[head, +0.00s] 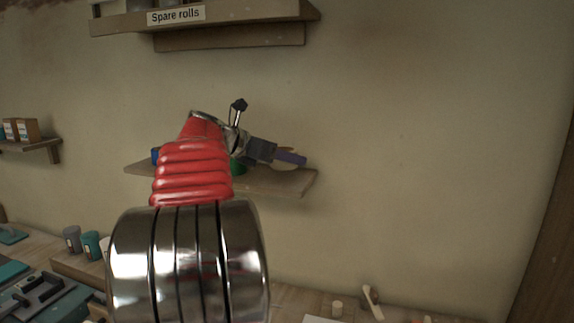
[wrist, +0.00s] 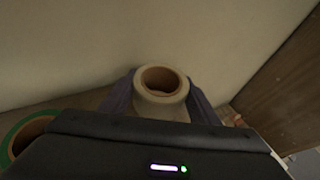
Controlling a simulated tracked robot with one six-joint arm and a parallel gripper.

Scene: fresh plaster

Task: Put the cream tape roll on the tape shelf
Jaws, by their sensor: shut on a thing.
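The cream tape roll (wrist: 162,104) is upright, its hole facing up, between the two bluish-purple fingers of my gripper (wrist: 160,97) in the wrist view. In the head view my gripper (head: 289,158) is shut on the roll, and a little cream shows around the fingers. They are over the right part of a wooden wall shelf (head: 290,184), which I take as the tape shelf; no label on it shows. I cannot tell whether the roll touches the shelf.
A green roll (head: 238,169) stands on this shelf left of the cream roll, partly hidden; it shows in the wrist view (wrist: 12,138). A blue thing (head: 155,155) is at the shelf's left. The "Spare rolls" shelf (head: 230,17) is above. A workbench (head: 290,304) lies below.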

